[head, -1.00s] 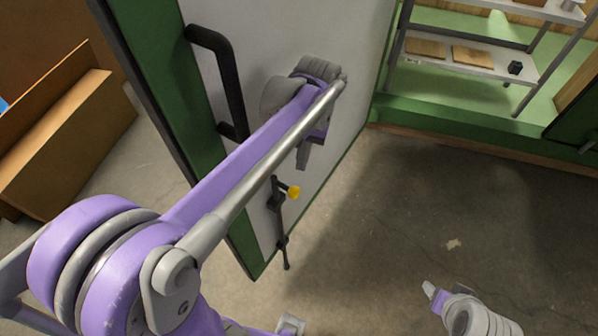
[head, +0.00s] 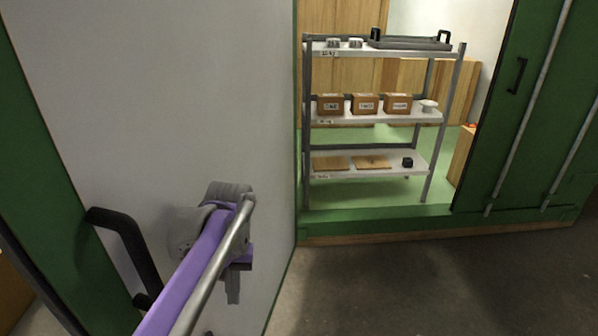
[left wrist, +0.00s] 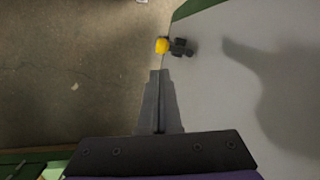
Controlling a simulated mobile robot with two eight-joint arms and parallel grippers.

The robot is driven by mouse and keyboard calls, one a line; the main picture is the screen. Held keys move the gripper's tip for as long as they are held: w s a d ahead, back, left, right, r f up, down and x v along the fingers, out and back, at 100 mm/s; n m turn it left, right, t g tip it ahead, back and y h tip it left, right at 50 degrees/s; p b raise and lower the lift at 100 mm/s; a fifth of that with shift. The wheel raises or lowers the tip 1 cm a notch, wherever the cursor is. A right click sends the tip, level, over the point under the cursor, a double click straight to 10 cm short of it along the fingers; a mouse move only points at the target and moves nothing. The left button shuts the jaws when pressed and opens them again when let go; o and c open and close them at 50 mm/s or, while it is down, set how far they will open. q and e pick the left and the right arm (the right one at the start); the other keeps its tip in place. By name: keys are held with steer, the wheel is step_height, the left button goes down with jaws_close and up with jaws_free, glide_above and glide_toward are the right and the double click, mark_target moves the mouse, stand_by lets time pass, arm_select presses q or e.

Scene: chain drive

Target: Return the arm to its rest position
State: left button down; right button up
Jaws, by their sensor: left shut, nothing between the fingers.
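My left arm (head: 205,262) comes up from the bottom left in the head view, in front of a white door panel with a green edge. My left gripper (head: 233,290) points down beside the panel. In the left wrist view its fingers (left wrist: 159,75) are together with nothing between them. A yellow knob (left wrist: 162,45) on a dark latch (left wrist: 181,47) shows just beyond the fingertips, by the panel's edge; the picture does not settle the distance. My right gripper is in neither view now.
The open door panel (head: 160,90) with a black handle (head: 125,240) stands close to my left arm. A grey shelf rack (head: 440,115) with boxes, trays and small items stands behind the green sill (head: 400,224). A green door (head: 545,130) is at right. The floor (head: 420,285) in front is clear.

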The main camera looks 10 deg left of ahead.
arm_select(q)
steer(key=s+d+f+m+t, duration=0.2)
steer(key=s+f+t, duration=0.5)
steer(key=s+f, duration=0.4)
steer(key=shift+s+d+f+m+h, duration=0.3)
steer(key=shift+s+d+m, duration=0.1)
steer(key=shift+s+d, duration=0.4)
